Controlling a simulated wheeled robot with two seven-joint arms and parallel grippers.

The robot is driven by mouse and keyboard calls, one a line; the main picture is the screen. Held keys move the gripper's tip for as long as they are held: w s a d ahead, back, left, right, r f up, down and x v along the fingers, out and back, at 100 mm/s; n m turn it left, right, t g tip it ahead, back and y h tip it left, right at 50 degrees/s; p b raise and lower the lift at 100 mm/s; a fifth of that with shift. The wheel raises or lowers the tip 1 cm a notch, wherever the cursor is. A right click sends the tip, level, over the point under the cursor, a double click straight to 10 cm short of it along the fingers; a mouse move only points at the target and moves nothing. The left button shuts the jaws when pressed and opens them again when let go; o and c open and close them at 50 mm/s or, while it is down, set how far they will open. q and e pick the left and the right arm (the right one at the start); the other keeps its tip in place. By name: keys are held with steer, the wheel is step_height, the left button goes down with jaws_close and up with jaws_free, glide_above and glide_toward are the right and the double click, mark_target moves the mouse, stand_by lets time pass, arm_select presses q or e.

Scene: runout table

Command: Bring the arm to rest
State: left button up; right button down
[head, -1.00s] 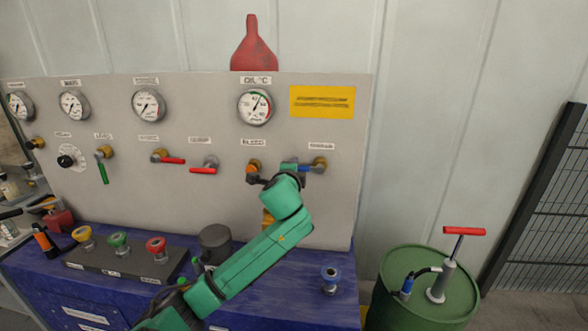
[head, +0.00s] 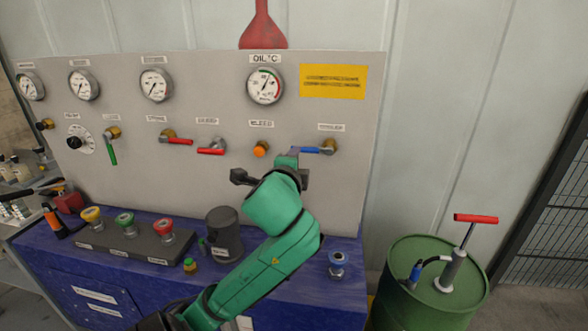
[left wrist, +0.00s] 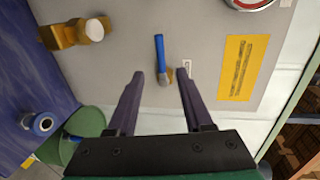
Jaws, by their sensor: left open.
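My left gripper (head: 272,177) is at the end of the green arm, in front of the grey panel below the orange bleed knob (head: 261,148) and the blue-handled valve (head: 312,150). In the left wrist view the gripper (left wrist: 160,74) has its dark fingers spread apart with nothing held. The blue handle (left wrist: 160,50) shows beyond the gap between the fingertips, apart from them. In the head view the handle points left from its brass body, and the gripper's top overlaps its left end. My right gripper is in neither view.
A blue bench (head: 270,300) below the panel (head: 215,100) carries a dark cylinder (head: 224,235), a box (head: 135,240) with coloured knobs and a blue-topped fitting (head: 338,263). A green drum (head: 415,290) with a red-handled pump stands right. Other levers and gauges line the panel.

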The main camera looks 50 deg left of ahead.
arm_select(q)
steer(key=shift+v, duration=0.75)
steer(key=shift+w+d, duration=0.1)
steer(key=s+d+f+n+g+h, duration=0.1)
steer(key=d+f+n+g+h, duration=0.2)
steer(key=f, duration=0.7)
steer(key=d+f+g+h, duration=0.15)
steer(key=d+f, duration=0.25)
steer(key=f, duration=0.5)
steer(key=s+d+f+n+g+h, duration=0.25)
steer(key=s+d+f, duration=0.3)
steer(key=f, duration=0.35)
steer(key=s+d+f+n+g+h, duration=0.25)
steer(key=s+d+f, duration=0.3)
steer(key=f, duration=0.35)
step_height(320, 180, down, 13)
steer(key=s+a+f+g, duration=0.1)
steer(key=s+f, duration=0.3)
steer(key=f, duration=0.4)
steer(key=s+f, duration=0.4)
steer(key=f, duration=0.3)
steer(key=s+a+f+g, duration=0.1)
steer(key=s+a+f, duration=0.1)
steer(key=s+f, duration=0.5)
steer(key=s, duration=0.4)
steer(key=shift+s+a, duration=0.15)
steer(key=shift+a, duration=0.2)
steer(key=shift+f, duration=0.15)
